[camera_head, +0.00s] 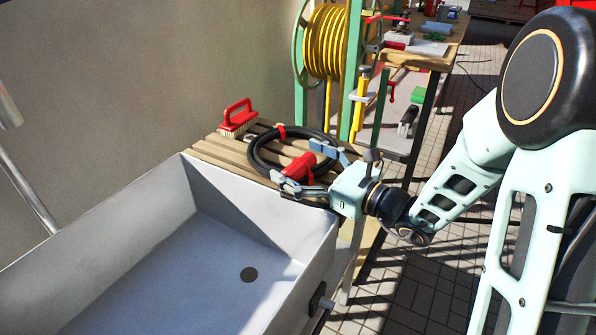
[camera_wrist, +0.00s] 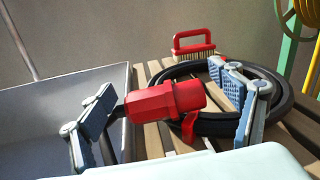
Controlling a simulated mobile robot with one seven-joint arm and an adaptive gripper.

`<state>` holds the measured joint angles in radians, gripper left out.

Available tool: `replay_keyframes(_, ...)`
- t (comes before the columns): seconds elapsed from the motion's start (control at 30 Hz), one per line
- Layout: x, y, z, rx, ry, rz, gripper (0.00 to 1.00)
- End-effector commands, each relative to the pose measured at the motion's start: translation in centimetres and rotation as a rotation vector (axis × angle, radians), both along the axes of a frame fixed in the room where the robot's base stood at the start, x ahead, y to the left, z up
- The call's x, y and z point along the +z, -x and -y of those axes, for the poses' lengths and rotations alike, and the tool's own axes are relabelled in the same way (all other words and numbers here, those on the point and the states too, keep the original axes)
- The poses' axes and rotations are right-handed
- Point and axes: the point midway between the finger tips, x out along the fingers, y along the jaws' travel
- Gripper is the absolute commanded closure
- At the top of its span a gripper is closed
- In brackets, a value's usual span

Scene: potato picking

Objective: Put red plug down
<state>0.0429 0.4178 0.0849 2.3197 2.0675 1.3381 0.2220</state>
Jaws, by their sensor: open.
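The red plug (camera_head: 299,167) is at the slatted wooden shelf's front side, next to the sink. In the wrist view the red plug (camera_wrist: 165,101) lies lengthwise between my blue-padded fingers, with a black cable end at its left. My gripper (camera_head: 297,163) is open around it, and a gap shows between the plug and each finger. A black cable coil (camera_head: 258,155) lies on the slats behind and beside the plug. I cannot tell whether the plug's underside rests fully on the slats.
A red-handled brush (camera_head: 238,120) stands at the shelf's back. The grey sink (camera_head: 150,215) is at the left, its rim close to my gripper. A yellow hose reel (camera_head: 325,42) stands behind. A workbench (camera_head: 428,58) holds tools at the back right.

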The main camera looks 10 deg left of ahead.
Motion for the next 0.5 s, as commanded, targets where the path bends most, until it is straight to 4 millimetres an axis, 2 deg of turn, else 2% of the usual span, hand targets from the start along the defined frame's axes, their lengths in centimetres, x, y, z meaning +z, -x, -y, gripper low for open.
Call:
replay_keyframes(0.2, 0.01, -0.05, -0.04, -0.001, 0.000, 0.000, 0.16)
replay_keyframes(0.5, 0.00, -0.04, -0.01, -0.001, 0.000, 0.000, 0.49)
